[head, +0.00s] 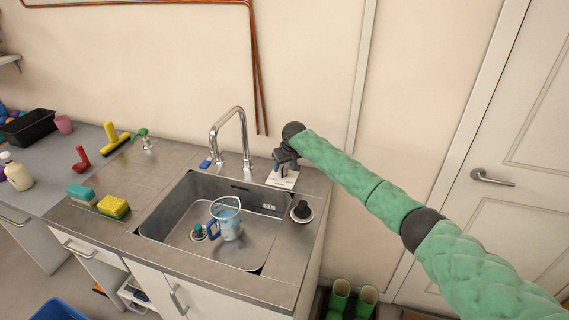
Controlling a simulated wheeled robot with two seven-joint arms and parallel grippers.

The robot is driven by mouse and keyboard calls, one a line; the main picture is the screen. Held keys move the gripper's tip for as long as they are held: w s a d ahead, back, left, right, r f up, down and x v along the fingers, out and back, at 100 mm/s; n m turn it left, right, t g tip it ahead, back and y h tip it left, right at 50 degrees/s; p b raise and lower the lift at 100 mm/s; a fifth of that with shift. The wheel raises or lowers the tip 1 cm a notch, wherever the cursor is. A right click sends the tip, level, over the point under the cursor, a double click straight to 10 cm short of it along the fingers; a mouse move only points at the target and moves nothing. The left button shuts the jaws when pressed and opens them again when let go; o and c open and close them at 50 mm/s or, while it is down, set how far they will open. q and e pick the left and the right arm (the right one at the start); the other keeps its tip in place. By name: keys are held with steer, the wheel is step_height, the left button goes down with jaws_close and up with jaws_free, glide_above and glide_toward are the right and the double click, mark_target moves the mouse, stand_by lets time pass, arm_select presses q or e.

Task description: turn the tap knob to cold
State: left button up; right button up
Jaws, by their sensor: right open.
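The chrome tap (231,130) with a tall curved spout stands behind the sink. A small blue-tipped handle (205,163) is at the left of its base. My right gripper (283,162) is open, pointing down at the back right corner of the counter, to the right of the tap. A white plate (284,182) with small dark marks shows just below its fingers; anything between the fingers is hidden. A black knob (302,208) on a round pale base sits on the counter right of the sink, in front of the gripper and apart from it. My left gripper is not in view.
The steel sink (180,205) holds a clear jug (226,218) with a blue handle and a small blue-topped item. Sponges (114,206), a yellow squeegee (114,138) and a red item (81,158) lie left. A wall rises behind the counter.

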steer(key=shift+w+f, duration=0.1)
steer(key=shift+f, duration=0.15)
steer(key=shift+a+r, duration=0.1)
steer(key=c, duration=1)
steer(key=shift+o, duration=0.2)
